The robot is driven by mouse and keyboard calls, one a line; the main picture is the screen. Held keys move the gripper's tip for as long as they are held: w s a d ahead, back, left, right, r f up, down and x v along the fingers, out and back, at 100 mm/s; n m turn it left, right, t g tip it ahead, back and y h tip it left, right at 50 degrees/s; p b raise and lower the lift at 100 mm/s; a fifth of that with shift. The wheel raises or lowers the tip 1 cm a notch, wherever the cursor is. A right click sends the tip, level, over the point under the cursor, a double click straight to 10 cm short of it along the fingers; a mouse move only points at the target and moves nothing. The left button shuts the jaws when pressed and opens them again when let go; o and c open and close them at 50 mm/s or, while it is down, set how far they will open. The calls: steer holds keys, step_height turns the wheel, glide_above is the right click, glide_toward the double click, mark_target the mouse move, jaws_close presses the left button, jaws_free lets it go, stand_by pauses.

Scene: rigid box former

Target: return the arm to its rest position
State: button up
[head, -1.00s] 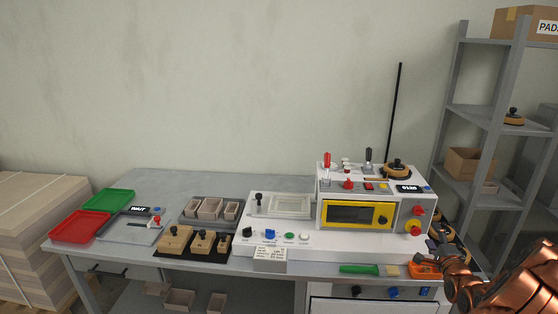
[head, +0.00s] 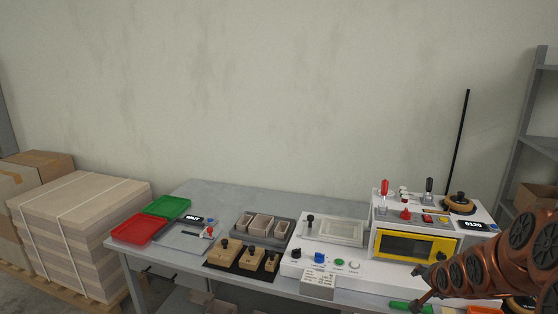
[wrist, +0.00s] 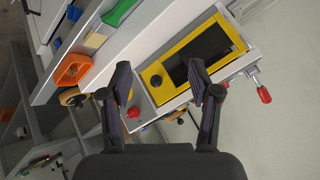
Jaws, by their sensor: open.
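My gripper (wrist: 160,85) shows in the wrist view with its two dark fingers spread apart and nothing between them. Beyond the fingers is the white box-forming machine with its yellow-framed window (wrist: 205,50). In the head view my copper-coloured arm reaches in from the right edge, in front of the machine's right end. The machine's yellow-framed window (head: 414,247) shows left of the arm. The fingertips are hard to make out in the head view.
The table (head: 215,190) carries a red tray (head: 138,229), a green tray (head: 167,206), wooden blocks with knobs (head: 250,258) and small boxes. A green-handled brush (wrist: 118,12) and an orange holder (wrist: 72,70) lie near the front edge. Stacked board (head: 80,230) stands left; shelving (head: 535,140) stands right.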

steer(key=s+a+r+n+g, duration=0.1)
steer(key=s+a+n+g, duration=0.2)
steer(key=s+a, duration=0.5)
steer(key=s+a+r+n+g+y, duration=0.1)
steer(key=s+a+n+g, duration=0.3)
steer(key=s, duration=1.3)
steer(key=s+a+r+n+g+y, duration=0.1)
steer(key=s+a+r+n+g, duration=0.2)
steer(key=s+a, duration=0.9)
steer(key=shift+s+r+n, duration=0.2)
steer(key=shift+n, duration=0.5)
